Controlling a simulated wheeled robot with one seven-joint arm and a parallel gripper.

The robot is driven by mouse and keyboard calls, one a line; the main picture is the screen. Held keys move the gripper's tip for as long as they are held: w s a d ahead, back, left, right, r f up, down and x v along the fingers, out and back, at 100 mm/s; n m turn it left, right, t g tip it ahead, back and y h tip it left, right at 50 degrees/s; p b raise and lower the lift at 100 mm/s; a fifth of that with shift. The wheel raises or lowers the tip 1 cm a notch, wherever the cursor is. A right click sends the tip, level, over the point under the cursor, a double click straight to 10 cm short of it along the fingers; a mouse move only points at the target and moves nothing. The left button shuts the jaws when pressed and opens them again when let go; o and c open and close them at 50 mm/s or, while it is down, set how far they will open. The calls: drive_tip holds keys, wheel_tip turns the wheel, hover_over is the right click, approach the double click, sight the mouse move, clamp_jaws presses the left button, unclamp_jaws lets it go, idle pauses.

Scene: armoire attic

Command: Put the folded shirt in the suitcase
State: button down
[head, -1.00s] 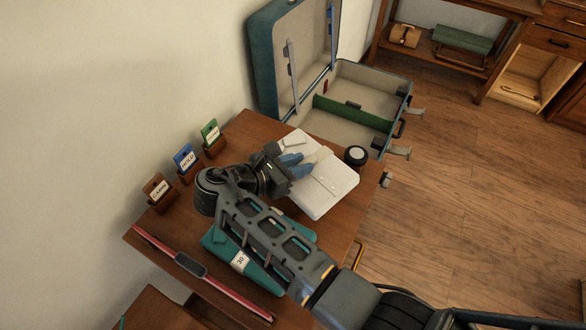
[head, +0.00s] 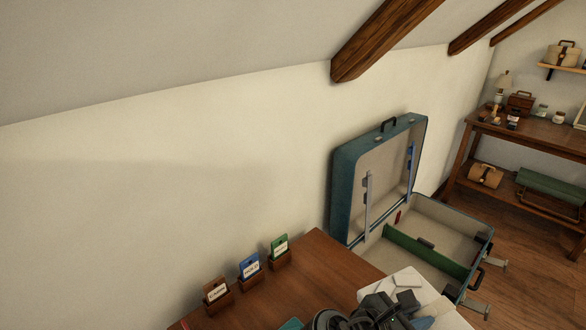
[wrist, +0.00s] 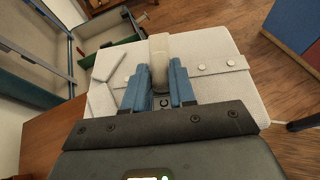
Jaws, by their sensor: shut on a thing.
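The folded shirt (head: 405,284) is white and flat, with buttons along a placket. It is partly cut off at the bottom of the head view and fills the middle of the wrist view (wrist: 216,88). My gripper (wrist: 160,80) has its blue fingers closed on a pale upright tab at the shirt. In the head view my gripper (head: 420,321) is over the shirt, its tips hardly visible. The open teal suitcase (head: 488,246) lies just beyond the shirt, its lid (head: 345,205) raised. A green divider (head: 430,252) splits its pale interior.
Three card holders with brown, blue and green cards (head: 279,246) stand along the back of the wooden desk (head: 315,262). A shelf table (head: 540,130) stands at the far right. Wooden floor (head: 520,265) lies right of the suitcase. Latches (head: 497,263) stick out from its front.

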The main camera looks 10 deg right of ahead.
sight(402, 285)
drive_tip(key=w+n+t+y, duration=0.1)
drive_tip(key=n, duration=0.1)
drive_tip(key=w+a+n+t+y, duration=0.1)
drive_tip(key=w+t, duration=0.1)
drive_tip(key=w+n+t+y, duration=0.1)
drive_tip(key=w+n+t, duration=0.1)
drive_tip(key=shift+a+f+n, duration=0.15)
drive_tip(key=shift+f+n, duration=0.15)
drive_tip(key=shift+f, duration=0.05)
drive_tip(key=w+a+r+n+t+y, duration=0.2)
drive_tip(key=n+y, duration=0.1)
drive_tip(key=w+r+n+t+y, duration=0.1)
drive_tip(key=y, duration=0.1)
drive_tip(key=shift+w+a+r+n+t, duration=0.2)
drive_tip(key=shift+w+a+n+t, duration=0.1)
drive_tip(key=shift+a+n, duration=0.1)
drive_tip(key=shift+w+a+r+n+y, duration=0.15)
drive_tip(key=shift+a+r+n+y, duration=0.2)
drive_tip(key=shift+r+n+y, duration=0.2)
